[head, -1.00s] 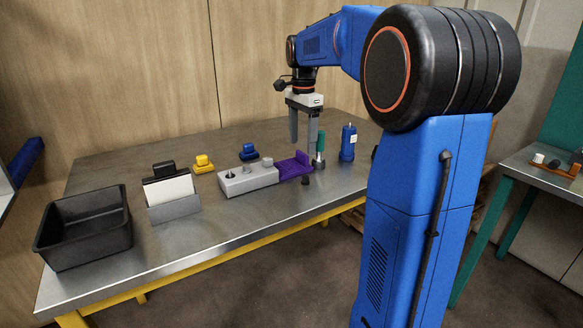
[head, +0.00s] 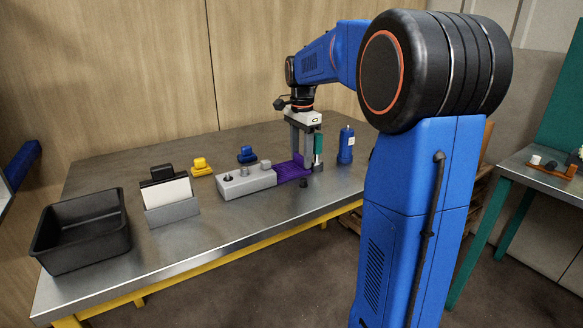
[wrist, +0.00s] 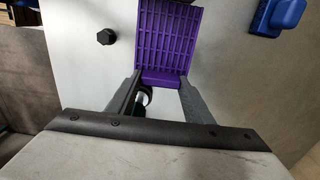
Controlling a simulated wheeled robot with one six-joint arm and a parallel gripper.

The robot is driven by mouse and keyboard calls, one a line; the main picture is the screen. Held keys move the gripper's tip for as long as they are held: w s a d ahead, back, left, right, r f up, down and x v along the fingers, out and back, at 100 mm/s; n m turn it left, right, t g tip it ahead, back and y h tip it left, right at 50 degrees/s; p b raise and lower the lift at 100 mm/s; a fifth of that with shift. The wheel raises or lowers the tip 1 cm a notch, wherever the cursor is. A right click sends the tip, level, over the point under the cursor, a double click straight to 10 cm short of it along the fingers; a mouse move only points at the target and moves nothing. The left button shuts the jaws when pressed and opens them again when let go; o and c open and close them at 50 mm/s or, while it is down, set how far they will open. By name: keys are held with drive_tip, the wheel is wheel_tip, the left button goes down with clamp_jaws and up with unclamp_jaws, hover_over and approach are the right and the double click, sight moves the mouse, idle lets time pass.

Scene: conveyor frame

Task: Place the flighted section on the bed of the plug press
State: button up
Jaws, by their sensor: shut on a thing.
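The purple flighted section (head: 290,172) lies on the metal table, its left end against or very close to a low grey block. It has a ribbed flat face and a raised edge at its right end. My gripper (head: 303,163) points down at that end and is shut on the raised edge. In the wrist view the section (wrist: 168,38) extends away from between my fingers (wrist: 160,92). The grey block (head: 236,187) carries several short posts; I cannot tell for sure whether it is the plug press.
A black knob (head: 303,184) stands in front of the section. A green-handled tool (head: 318,148) and a blue bottle (head: 346,146) are close on the right. Blue (head: 247,155) and yellow (head: 201,167) parts lie behind. A grey holder (head: 172,213) and black bin (head: 83,235) stand left.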

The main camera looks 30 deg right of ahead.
wheel_tip(320, 180, up, 18)
idle(0.6)
